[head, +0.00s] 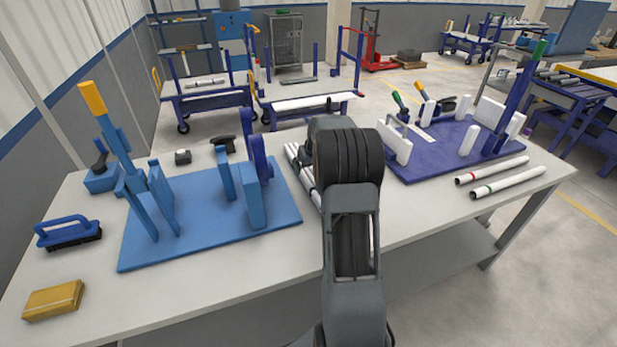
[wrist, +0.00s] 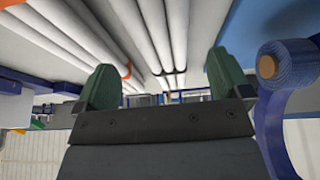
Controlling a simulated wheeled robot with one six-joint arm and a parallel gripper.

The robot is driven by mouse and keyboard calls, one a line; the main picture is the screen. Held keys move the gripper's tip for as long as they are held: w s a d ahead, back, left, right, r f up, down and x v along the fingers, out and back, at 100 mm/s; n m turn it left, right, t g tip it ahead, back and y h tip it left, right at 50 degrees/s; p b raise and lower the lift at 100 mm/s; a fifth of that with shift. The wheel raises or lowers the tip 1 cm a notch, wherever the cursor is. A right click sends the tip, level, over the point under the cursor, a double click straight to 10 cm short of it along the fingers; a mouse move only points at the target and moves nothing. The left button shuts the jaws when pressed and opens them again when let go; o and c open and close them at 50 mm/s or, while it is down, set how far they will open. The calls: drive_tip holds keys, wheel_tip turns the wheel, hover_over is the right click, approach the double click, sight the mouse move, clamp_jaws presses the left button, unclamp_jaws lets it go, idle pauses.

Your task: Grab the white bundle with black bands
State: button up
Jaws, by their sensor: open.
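White pipes lie side by side on the grey table, partly hidden by my arm in the head view (head: 293,158). In the wrist view, the white bundle with black bands (wrist: 177,35) runs away from me between the fingers, its dark bands near the fingertips. My gripper (wrist: 163,82) has green fingers spread wide apart with nothing clamped between them. From this view I cannot tell how far the fingers are from the bundle. My arm hides the gripper in the head view. Another group of white pipes (wrist: 85,25) with orange bands lies to the left in the wrist view.
A blue fixture board (head: 200,222) with upright posts stands left of the bundle. A dark blue fixture (head: 440,150) with white blocks stands to the right. Two white tubes (head: 500,178) lie at the table's right. A brush (head: 68,232) and yellow block (head: 54,299) lie left.

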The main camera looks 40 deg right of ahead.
sight(309, 171)
drive_tip(key=x, duration=0.5)
drive_tip(key=shift+a, duration=0.1)
drive_tip(key=c, duration=1.2)
drive_tip(key=shift+r, duration=0.1)
